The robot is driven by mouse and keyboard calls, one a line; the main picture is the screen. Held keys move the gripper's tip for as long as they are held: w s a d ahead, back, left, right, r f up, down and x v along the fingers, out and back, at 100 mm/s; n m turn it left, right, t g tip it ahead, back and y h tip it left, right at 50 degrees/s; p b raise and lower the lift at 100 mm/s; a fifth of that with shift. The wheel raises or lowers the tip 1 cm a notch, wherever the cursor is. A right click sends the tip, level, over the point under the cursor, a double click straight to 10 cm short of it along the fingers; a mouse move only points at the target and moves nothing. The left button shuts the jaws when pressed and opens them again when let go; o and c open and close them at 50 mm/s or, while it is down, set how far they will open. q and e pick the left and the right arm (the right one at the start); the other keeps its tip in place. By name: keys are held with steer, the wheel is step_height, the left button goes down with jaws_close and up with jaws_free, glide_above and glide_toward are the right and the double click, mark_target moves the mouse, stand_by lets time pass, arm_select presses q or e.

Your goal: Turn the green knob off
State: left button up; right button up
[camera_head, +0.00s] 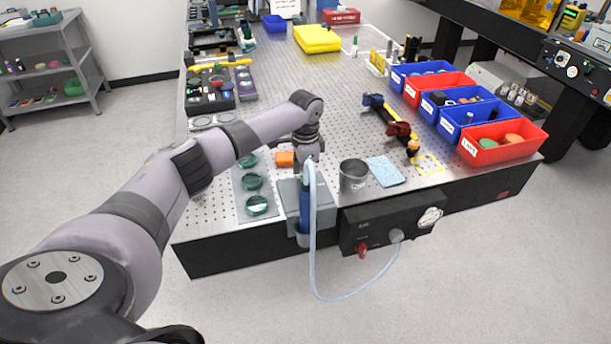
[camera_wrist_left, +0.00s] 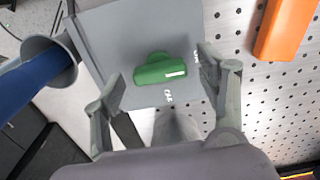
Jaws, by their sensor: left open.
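The green knob (camera_wrist_left: 160,69) shows in the left wrist view on the top face of a grey box (camera_wrist_left: 105,35). It has a raised bar with a white mark at its right end. Small white lettering sits beside and below it, too small to read surely. My left gripper (camera_wrist_left: 163,78) is open, with one finger on each side of the knob; I cannot tell whether they touch it. In the head view my left gripper (camera_head: 308,150) is over the box (camera_head: 289,192) at the table's front edge, and the knob is hidden there. My right gripper is not in view.
A blue handle (camera_head: 304,205) with a pale hose (camera_head: 312,265) stands in a holder by the box. An orange block (camera_head: 285,159) and green discs (camera_head: 256,205) lie nearby. A metal cup (camera_head: 353,177) stands to the right. A black panel with a red knob (camera_head: 362,251) is below.

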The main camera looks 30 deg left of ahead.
arm_select(q)
steer(key=shift+f, duration=0.1)
steer(key=shift+c, duration=0.6)
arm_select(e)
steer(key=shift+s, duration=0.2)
arm_select(q)
steer(key=shift+c, duration=0.6)
steer(key=c, duration=0.9)
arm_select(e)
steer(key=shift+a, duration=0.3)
